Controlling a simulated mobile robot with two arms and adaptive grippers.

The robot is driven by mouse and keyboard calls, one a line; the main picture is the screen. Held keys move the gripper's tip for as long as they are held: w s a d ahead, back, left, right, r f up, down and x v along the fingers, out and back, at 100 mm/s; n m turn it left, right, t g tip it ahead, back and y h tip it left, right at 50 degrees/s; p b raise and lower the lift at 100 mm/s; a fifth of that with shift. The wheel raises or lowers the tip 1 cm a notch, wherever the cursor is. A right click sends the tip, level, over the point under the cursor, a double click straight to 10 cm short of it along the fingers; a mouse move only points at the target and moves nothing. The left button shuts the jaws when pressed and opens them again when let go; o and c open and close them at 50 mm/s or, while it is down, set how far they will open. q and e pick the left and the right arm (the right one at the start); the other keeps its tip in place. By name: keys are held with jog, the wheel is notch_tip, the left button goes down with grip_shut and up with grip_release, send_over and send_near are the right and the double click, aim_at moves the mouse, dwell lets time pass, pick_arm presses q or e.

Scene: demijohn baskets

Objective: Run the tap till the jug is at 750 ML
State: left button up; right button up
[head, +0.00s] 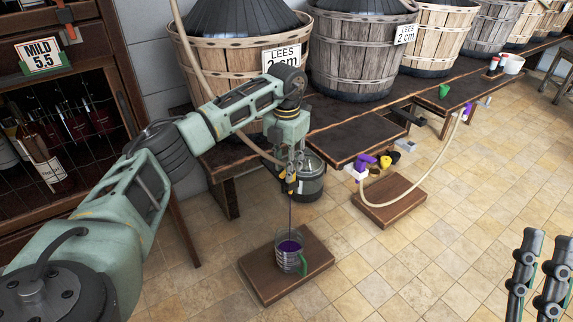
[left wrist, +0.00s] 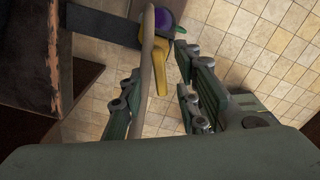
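The jug (head: 289,257), clear with a green handle and pale markings, stands upright on a low wooden board (head: 257,279). It holds dark purple liquid; I cannot read its level against the marks. A thin dark stream (head: 290,216) falls into it from beside my left gripper (head: 289,172). Whether a finger touches the tap is unclear. My right gripper (head: 534,262) is open and empty at the lower right.
Slatted baskets (head: 345,62) with LEES labels line the dark bench (head: 345,138). Another purple tap (head: 364,161) with a hose hangs above a second board (head: 391,205). A bottle rack marked MILD 5.5 (head: 42,53) is at left.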

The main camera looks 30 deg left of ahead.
pick_arm(q)
jog(key=shift+c, duration=0.5)
grip_shut()
jog(key=shift+r+m+p, duration=0.1)
jog(key=shift+m+p, duration=0.3)
jog(key=shift+p, duration=0.4)
jog(key=shift+a+m+p, duration=0.2)
jog(key=shift+m+p, duration=0.4)
jog(key=shift+p, duration=0.2)
pick_arm(e)
jog(key=w+f+g+h, duration=0.3)
jog(key=w+f+g, duration=0.4)
jog(key=f, duration=0.5)
pick_arm(q)
jog(key=shift+a+m+p, duration=0.1)
jog(key=shift+m+p, duration=0.6)
jog(key=shift+p, duration=0.1)
jog(key=shift+w+a+m+p, duration=0.1)
jog(key=shift+a+m+p, duration=0.05)
jog(key=shift+m+p, duration=0.55)
pick_arm(e)
jog(key=s+d+f+g+h, duration=0.1)
jog(key=s+f+g, duration=0.2)
jog(key=f, duration=0.4)
jog(key=s+d+f+g+h, duration=0.1)
jog(key=s+d+f+g, duration=0.1)
jog(key=f+g, duration=0.4)
jog(key=shift+s+d+f+m+h, duration=0.15)
jog(key=shift+s+f+m+h, duration=0.15)
jog(key=shift+s+f, duration=0.3)
